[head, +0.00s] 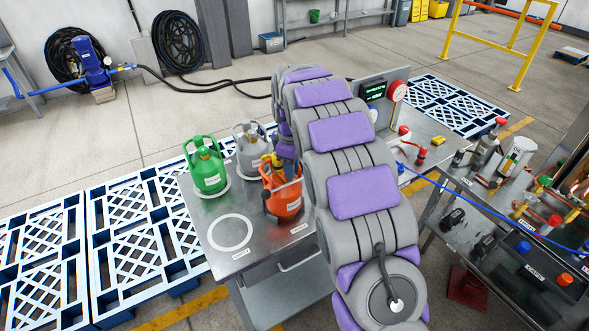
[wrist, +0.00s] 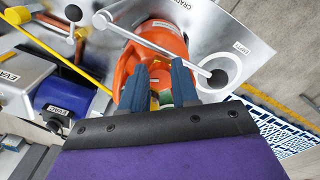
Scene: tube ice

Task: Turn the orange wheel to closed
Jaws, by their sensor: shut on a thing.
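An orange cylinder (head: 286,203) with a handle collar stands upright on the steel table in the head view, partly behind my arm. It also shows in the wrist view (wrist: 176,40), beyond my fingers. My gripper (wrist: 157,66) is at the top of this cylinder, with its two blue fingers closed around a small part at the valve. Yellow and green patches show between the fingers. The orange wheel cannot be told apart clearly from the orange collar, and its turned position cannot be read.
A green cylinder (head: 207,170) and a grey cylinder (head: 250,148) stand close by on the steel table (head: 219,205). An empty white ring (head: 230,232) marks the table's front left. A crowded side bench (head: 463,205) stands right. Blue pallets (head: 147,250) lie left.

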